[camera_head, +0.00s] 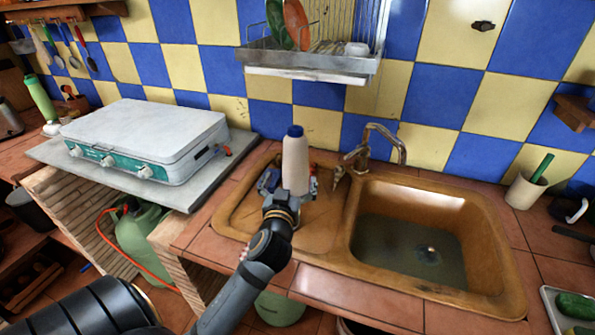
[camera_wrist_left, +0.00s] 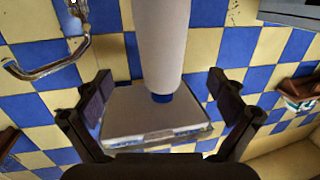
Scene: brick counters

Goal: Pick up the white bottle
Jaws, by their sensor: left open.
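The white bottle (camera_head: 295,163) with a blue cap stands upright on the drainboard at the left of the sink. My left gripper (camera_head: 290,186) is at the bottle's lower part, with a finger showing on each side of it. In the left wrist view, which is upside down, the bottle (camera_wrist_left: 160,40) appears between the two spread fingers of the left gripper (camera_wrist_left: 160,82), with a visible gap on both sides. The gripper is open. The bottle's base is hidden behind the gripper in the head view. My right gripper is not in view.
A faucet (camera_head: 371,150) and brown sink basin (camera_head: 425,205) are close on the right. A dish rack (camera_head: 310,66) hangs on the wall above the bottle. A white stove (camera_head: 145,140) stands to the left. A cup (camera_head: 526,188) sits far right.

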